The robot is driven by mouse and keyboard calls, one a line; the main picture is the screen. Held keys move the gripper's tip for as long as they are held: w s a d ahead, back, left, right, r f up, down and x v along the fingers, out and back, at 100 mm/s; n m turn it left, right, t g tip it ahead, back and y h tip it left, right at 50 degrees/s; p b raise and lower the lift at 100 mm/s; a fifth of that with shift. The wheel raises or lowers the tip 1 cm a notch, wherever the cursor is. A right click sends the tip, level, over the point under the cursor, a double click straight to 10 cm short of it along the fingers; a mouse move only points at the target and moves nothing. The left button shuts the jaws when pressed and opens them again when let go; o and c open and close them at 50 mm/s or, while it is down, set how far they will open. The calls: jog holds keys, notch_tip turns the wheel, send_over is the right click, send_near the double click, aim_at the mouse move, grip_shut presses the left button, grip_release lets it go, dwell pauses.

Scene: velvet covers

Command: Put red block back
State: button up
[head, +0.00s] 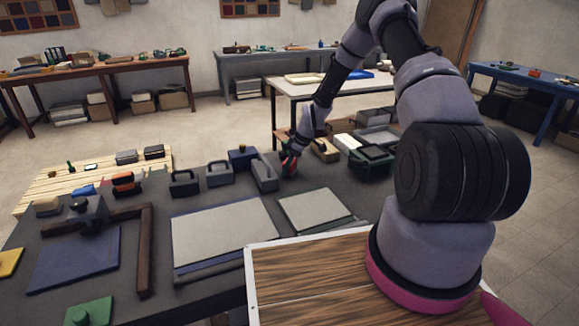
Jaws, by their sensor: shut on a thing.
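My gripper (289,170) is low over the far right part of the dark work table (140,228), just right of a grey block with a handle (264,174). It is shut on a small red thing, apparently the red block (284,158), mostly hidden by the fingers. A bit of green also shows there. I cannot tell whether the block touches the table. An orange-red and black block (126,182) stands at the table's far left.
Two flat grey panels (222,232) (315,210) lie in front. A dark green crate (371,166) and boxes stand to the right. A brown L-shaped bar (146,250) lies left.

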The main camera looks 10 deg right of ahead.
jog(key=shift+f, duration=0.2)
jog(key=o, duration=1.4)
jog(key=shift+r, duration=0.1)
jog(key=s+d+r+m+h, duration=0.1)
jog(key=s+d+r+m, duration=0.2)
jog(key=r, duration=1.1)
jog(key=s+d+r+m+h, duration=0.1)
jog(key=s+d+r, duration=0.3)
jog(key=r, duration=1)
jog(key=s+r+m+t, duration=0.3)
jog(key=s+r+m, duration=0.4)
jog(key=s+r, duration=1.15)
jog(key=s+a+r+m+t, duration=0.1)
jog(key=s+m, duration=0.3)
jog(key=s, duration=0.7)
jog(key=shift+s+r+t, duration=0.3)
jog(key=shift+s+r, duration=0.05)
jog(key=shift+r, duration=0.45)
